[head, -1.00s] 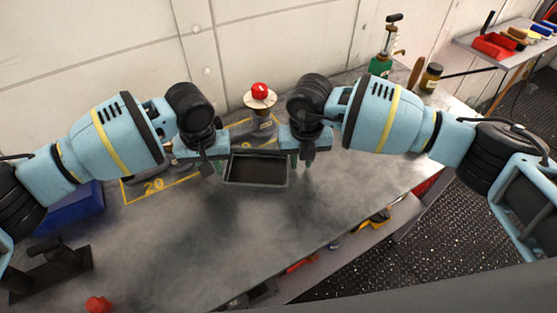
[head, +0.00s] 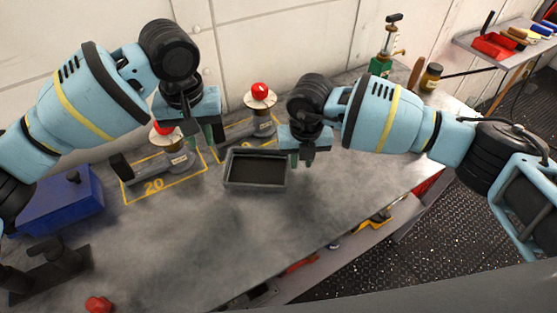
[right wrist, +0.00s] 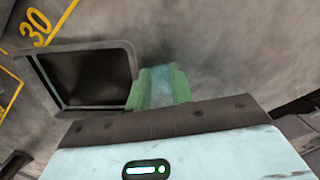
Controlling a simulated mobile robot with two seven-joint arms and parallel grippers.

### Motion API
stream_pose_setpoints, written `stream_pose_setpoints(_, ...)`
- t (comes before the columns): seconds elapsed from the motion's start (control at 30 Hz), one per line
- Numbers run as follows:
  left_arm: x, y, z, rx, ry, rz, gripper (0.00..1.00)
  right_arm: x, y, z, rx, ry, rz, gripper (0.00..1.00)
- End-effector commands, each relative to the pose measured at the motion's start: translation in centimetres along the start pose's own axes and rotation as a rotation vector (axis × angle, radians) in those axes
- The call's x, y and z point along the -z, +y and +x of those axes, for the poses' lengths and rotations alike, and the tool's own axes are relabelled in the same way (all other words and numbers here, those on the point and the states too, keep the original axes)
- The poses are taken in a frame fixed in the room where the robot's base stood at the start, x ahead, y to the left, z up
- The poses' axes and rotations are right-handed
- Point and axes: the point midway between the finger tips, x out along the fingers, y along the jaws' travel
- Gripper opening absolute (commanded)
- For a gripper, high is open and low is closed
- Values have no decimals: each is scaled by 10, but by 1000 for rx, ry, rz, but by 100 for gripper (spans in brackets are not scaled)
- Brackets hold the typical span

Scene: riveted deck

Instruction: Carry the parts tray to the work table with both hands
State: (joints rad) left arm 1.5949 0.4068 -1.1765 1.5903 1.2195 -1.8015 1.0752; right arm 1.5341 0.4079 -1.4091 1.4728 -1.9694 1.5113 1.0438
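The parts tray (head: 255,187) is a dark, empty, shallow rectangular tray resting on the grey metal tabletop (head: 300,215). In the right wrist view the tray (right wrist: 88,104) is at the upper left. My right gripper (head: 302,158) is at the tray's right end, its green fingers (right wrist: 160,86) beside the rim, a little apart with nothing seen between them. Whether they touch the rim is unclear. My left gripper (head: 204,132) is raised above the table, up and left of the tray, open and empty.
Two red-topped posts (head: 259,97) (head: 169,149) stand behind the tray in yellow-outlined zones, one marked 20. A green bottle (head: 382,62) and jar (head: 431,77) are at the back right. The tabletop before the tray is clear.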

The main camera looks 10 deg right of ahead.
Motion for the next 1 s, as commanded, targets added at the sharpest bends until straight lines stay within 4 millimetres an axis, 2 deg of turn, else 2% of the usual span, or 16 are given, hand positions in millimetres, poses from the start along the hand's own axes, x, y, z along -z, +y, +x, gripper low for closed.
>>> stream_pose_setpoints(0.27,0,0,-6,0,0,0,22,0,0,0,0,0,0,22)
stream_pose_setpoints(0.43,0,0,-6,0,1,0,22,-1,0,-12,-1,-2,0,22)
stream_pose_setpoints(0.8,0,0,-6,0,1,0,22,-1,0,-82,-1,-4,-1,22)
stream_pose_setpoints(1.0,0,0,-6,0,0,0,22,0,0,-110,0,-2,0,22)
